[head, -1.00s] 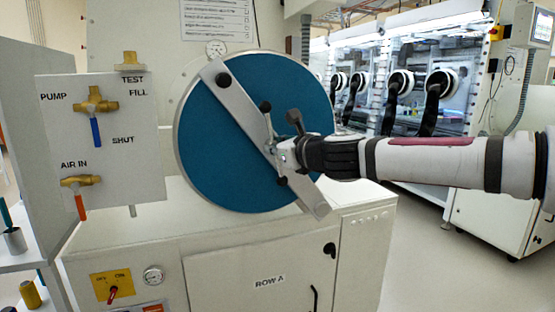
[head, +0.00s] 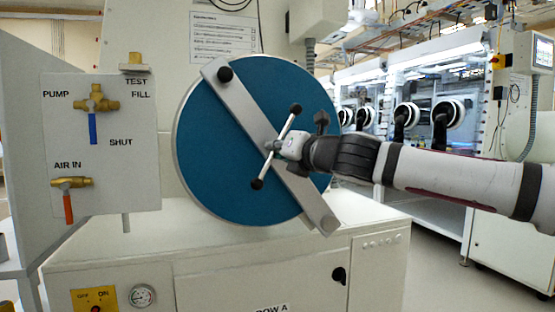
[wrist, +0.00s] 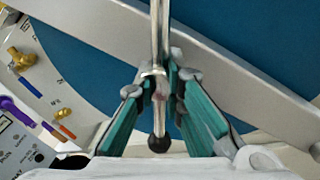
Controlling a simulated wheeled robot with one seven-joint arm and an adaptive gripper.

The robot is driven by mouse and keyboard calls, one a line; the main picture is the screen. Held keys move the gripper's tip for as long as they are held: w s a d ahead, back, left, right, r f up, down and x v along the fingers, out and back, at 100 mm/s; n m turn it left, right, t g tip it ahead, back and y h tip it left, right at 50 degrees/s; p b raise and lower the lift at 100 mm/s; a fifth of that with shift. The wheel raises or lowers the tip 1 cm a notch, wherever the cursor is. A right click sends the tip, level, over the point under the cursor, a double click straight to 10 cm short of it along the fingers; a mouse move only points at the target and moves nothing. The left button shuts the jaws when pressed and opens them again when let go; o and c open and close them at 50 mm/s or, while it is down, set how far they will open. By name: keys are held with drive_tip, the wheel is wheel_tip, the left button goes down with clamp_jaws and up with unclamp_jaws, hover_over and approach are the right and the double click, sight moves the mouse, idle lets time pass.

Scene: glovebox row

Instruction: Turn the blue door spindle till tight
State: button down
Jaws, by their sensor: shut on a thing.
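The round blue door (head: 215,140) stands closed-looking, with a grey bar (head: 240,105) running across it from upper left to lower right. The spindle's tee handle (head: 293,112), a steel rod with black knobs, sits at mid-bar and leans with its top to the right. My gripper (head: 284,147) is at the middle of the handle, reaching in from the right. In the wrist view, its green-sided fingers (wrist: 158,85) are closed around the rod (wrist: 160,28), with a black knob (wrist: 158,144) below them. The gripper hides the spindle hub in the head view.
A valve panel (head: 110,180) with blue and red levers stands left of the door. A white cabinet top (head: 150,248) lies below. Gloveboxes (head: 420,80) line the back right. The floor at right looks clear.

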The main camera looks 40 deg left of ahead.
drive_tip(key=shift+f, duration=0.1)
idle(0.5)
drive_tip(key=c, duration=1.7)
unclamp_jaws()
drive_tip(key=shift+o, duration=0.2)
drive_tip(key=v, duration=1.2)
